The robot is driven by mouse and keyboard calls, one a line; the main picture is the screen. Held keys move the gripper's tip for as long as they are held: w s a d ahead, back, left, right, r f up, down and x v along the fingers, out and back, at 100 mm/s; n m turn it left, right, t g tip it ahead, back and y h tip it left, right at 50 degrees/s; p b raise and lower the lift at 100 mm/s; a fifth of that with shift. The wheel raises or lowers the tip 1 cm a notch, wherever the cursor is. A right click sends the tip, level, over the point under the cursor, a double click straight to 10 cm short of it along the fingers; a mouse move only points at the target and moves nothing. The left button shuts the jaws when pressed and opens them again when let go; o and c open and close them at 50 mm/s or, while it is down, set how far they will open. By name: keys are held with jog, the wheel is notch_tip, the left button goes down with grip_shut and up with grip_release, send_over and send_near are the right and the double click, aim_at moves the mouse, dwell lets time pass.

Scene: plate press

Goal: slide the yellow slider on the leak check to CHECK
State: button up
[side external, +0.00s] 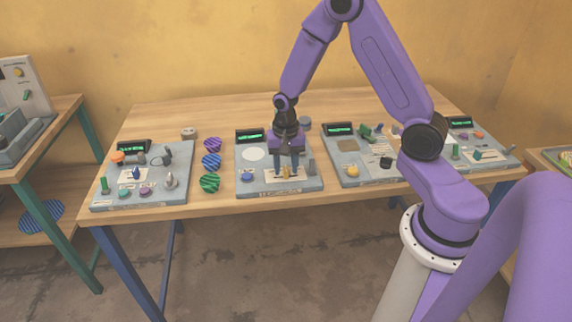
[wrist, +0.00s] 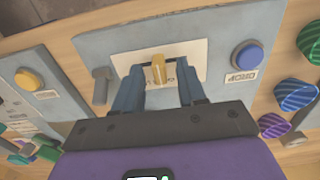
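The yellow slider (side external: 287,172) stands on a white label plate near the front edge of the middle grey panel (side external: 310,187), which I take to be the leak check. It also shows in the wrist view (wrist: 158,69), upright on its plate (wrist: 187,52). My gripper (side external: 286,170) points down over the panel. In the wrist view my gripper (wrist: 160,82) has its two blue fingers apart, one on each side of the slider, with gaps visible. The lettering on the plate is partly hidden and too small to read.
A blue button (wrist: 246,56) and a grey lever (wrist: 101,84) flank the plate. The middle panel also has a white disc (side external: 253,154) and a green display (side external: 249,135). Striped discs (side external: 210,161) lie to its left. Other control panels stand left (side external: 120,200) and right (side external: 347,173).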

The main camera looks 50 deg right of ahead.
aim_at(286, 168)
notch_tip(286, 168, up, 18)
jog(key=shift+f, duration=0.25)
dwell(0.4)
jog(key=shift+s, duration=0.1)
dwell(0.4)
jog(key=s+a+n, duration=0.5)
jog(key=s+n, duration=0.5)
jog(key=s, duration=0.3)
jog(key=s+a+f+n, duration=0.1)
jog(key=s+a+n, duration=0.5)
jog(key=s+n, duration=0.5)
jog(key=shift+s+n, duration=0.3)
jog(key=shift+s, duration=0.7)
